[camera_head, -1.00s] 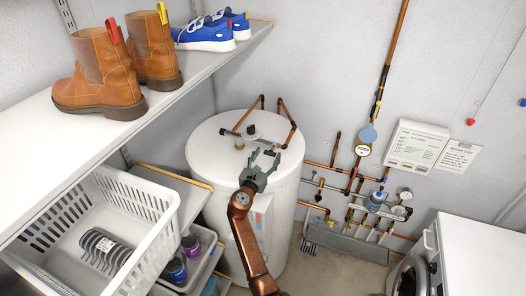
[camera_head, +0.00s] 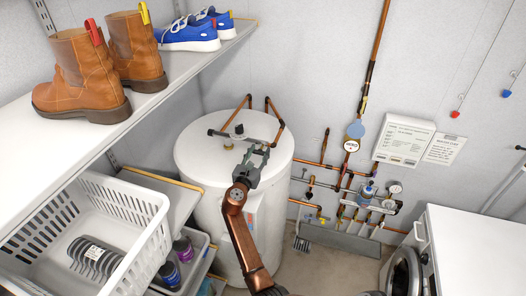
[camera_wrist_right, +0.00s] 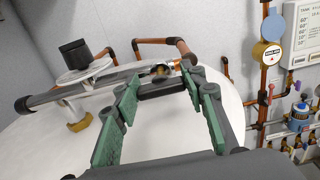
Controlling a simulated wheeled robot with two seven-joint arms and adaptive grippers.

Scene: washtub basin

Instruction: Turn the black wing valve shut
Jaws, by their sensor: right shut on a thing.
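The black wing valve (camera_wrist_right: 160,89) shows in the right wrist view as a short dark piece in front of a brass fitting on the pipe above the water tank. My right gripper (camera_wrist_right: 162,80) has its green-padded fingers on either side of this piece, with the tips at its two ends. In the head view my right gripper (camera_head: 257,153) is over the front of the tank top, just below the dark pipe. The valve is too small to make out there, partly hidden by the fingers. My left gripper is not in view.
The white tank (camera_head: 205,165) carries copper pipes and a black-capped disc (camera_wrist_right: 75,54). A shelf (camera_head: 165,85) with boots and shoes and a white basket (camera_head: 140,195) stand on the left. Gauges and pipework (camera_head: 365,195) line the right wall beside a white appliance (camera_head: 465,245).

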